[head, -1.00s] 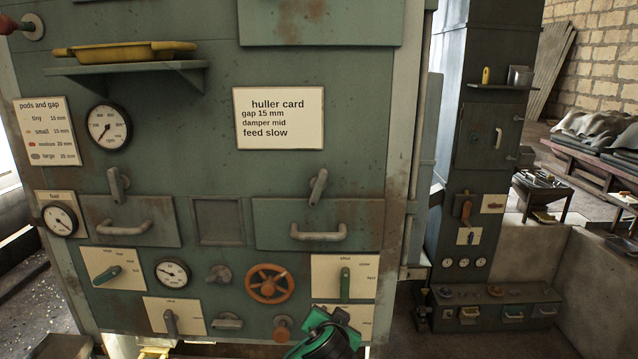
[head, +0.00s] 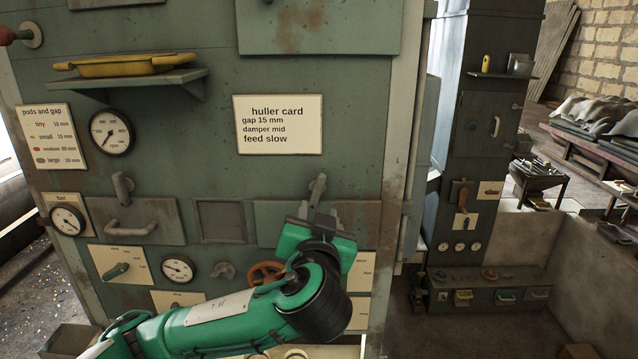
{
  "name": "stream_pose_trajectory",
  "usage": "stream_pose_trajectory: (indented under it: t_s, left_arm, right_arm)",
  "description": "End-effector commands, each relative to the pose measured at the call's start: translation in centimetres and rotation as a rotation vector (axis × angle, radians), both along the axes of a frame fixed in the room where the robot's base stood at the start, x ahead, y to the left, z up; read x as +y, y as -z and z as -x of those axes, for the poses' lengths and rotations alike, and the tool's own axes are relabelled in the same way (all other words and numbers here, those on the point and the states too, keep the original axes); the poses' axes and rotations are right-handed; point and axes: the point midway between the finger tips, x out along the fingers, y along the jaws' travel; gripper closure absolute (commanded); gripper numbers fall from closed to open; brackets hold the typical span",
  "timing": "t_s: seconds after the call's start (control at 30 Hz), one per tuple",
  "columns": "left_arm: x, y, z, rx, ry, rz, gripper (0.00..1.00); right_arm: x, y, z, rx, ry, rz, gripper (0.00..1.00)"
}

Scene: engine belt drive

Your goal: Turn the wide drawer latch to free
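The wide drawer (head: 272,213) is the right one of two grey-green drawers in the huller's front. Its grey latch (head: 317,186) sits at the drawer's top edge, a small lever leaning slightly off upright. My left gripper (head: 318,216) is just below the latch, in front of the drawer, and hides its handle and much of its face. The fingertips are small and dark against the panel, so I cannot tell whether they are open or touching the latch. My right gripper is not in view.
The narrower drawer (head: 137,221) with its own latch (head: 122,187) is to the left. An orange handwheel (head: 266,272) is partly behind my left arm. A shelf (head: 130,80) with a yellow tray (head: 125,65) juts out at upper left.

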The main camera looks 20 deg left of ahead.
Motion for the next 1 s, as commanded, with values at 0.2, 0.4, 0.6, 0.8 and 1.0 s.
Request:
stream_pose_trajectory:
  t_s: [0.2, 0.4, 0.6, 0.8, 1.0]
  left_arm:
    - [1.5, -0.6, -4.6, 0.002, -0.006, -0.003, 0.63]
    - [2.3, -0.5, -7.6, 0.001, -0.003, -0.004, 0.63]
    - [2.6, -0.1, -9.1, 0.001, 0.000, -0.001, 0.63]
    - [2.7, 0.0, -9.4, 0.001, 0.001, -0.001, 0.63]
    - [2.7, 0.0, -9.3, 0.001, 0.001, 0.000, 0.76]
  right_arm:
    - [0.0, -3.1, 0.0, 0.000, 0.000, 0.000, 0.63]
    - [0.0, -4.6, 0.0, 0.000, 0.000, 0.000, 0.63]
    - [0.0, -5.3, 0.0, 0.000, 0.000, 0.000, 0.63]
    - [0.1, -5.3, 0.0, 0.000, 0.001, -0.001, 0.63]
    - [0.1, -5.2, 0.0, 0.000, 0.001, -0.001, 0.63]
